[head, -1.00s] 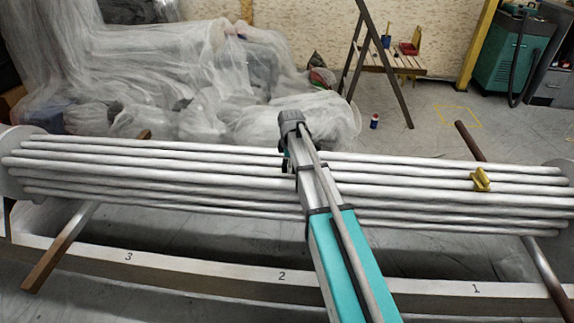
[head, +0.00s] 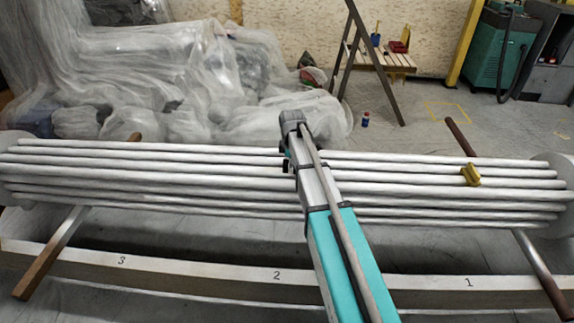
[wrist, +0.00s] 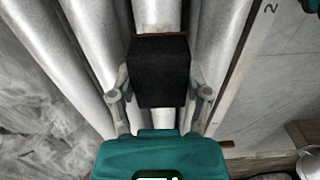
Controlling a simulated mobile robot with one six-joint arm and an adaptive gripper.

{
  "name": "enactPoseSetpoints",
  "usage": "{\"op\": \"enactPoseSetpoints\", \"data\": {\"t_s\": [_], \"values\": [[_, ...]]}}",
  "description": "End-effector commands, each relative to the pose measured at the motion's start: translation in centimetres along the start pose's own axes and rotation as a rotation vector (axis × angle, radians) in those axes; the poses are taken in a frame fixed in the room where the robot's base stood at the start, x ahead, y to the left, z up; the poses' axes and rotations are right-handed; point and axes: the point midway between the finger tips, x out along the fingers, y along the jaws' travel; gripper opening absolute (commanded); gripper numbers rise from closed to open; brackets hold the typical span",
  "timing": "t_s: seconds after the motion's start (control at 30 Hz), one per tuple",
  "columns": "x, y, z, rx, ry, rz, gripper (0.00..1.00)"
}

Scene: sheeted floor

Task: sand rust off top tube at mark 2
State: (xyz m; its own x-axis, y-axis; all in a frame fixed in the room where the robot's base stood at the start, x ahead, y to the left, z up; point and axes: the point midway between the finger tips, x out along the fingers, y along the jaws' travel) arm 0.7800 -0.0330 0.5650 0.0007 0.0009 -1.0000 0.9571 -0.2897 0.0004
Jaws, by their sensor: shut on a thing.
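A bundle of long grey-white tubes (head: 400,187) lies across the head view, with the top tube (wrist: 158,14) running under my gripper in the wrist view. My gripper (wrist: 158,88) is shut on a black block (wrist: 160,72), one finger on each side. The block is over the top tube; whether it touches cannot be told. A thin brownish edge shows on the tube just beyond the block; the surface beneath is hidden. The head view hides my fingers.
A yellow clip-like piece (head: 470,175) sits on the tubes at right. Brown-ended bars (head: 52,255) cross under the bundle. Mark 3 (head: 122,261) and mark 1 (head: 469,282) flank mark 2. Plastic-draped heaps (head: 190,75) and a small trestle (head: 385,60) stand behind.

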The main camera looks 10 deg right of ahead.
Motion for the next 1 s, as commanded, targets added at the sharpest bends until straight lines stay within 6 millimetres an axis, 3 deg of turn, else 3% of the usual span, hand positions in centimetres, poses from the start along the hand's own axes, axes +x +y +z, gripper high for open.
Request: {"op": "enactPoseSetpoints", "data": {"t_s": [0.57,1.0], "values": [[0.1,0.0,1.1,0.004,-0.009,-0.001,0.25],[-0.1,-0.1,3.6,0.004,-0.007,0.000,0.25]]}}
